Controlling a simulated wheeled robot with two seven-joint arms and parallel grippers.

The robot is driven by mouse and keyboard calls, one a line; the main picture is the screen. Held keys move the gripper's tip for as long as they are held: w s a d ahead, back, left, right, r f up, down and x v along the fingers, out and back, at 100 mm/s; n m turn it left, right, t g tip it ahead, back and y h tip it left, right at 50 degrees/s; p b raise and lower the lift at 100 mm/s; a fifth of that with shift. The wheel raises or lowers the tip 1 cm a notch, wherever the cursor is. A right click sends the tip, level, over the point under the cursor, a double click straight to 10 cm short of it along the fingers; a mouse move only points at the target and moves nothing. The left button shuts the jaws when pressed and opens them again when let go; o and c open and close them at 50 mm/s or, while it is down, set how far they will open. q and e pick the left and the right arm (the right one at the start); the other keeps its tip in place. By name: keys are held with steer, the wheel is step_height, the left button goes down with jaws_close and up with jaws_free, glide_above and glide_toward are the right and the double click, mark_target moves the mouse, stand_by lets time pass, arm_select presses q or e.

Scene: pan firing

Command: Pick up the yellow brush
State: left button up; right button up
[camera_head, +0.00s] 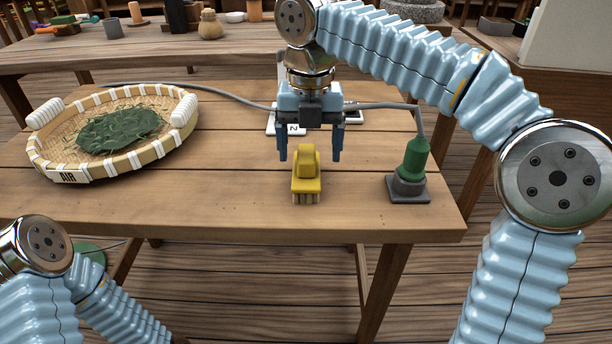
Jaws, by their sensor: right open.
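The yellow brush (307,176) stands on the wooden table near its front edge, with its pale bristles down and its yellow handle up. My right gripper (309,158) is open, its two blue fingers pointing down. In the picture the fingers sit to the left and right of the top of the brush. They look apart from it, and I cannot tell how far above or behind it they are. My left arm shows at the lower left, but its gripper is outside the picture.
A round woven basket (66,168) with green leaves lies on the table's left side. A green and grey tool (410,172) stands right of the brush, with a cable running behind my gripper. White cards (288,128) lie partly hidden behind the gripper. The table (220,205) is clear left of the brush.

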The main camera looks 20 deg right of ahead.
mark_target(307, 168)
steer(key=f, duration=0.3)
steer(key=f+b, duration=0.1)
steer(key=f, duration=0.1)
steer(key=shift+w+a+f, duration=0.2)
steer(key=shift+w, duration=0.1)
steer(key=shift+c, duration=0.2)
steer(key=c, duration=1.1)
steer(key=shift+o, duration=0.2)
steer(key=shift+r, duration=0.15)
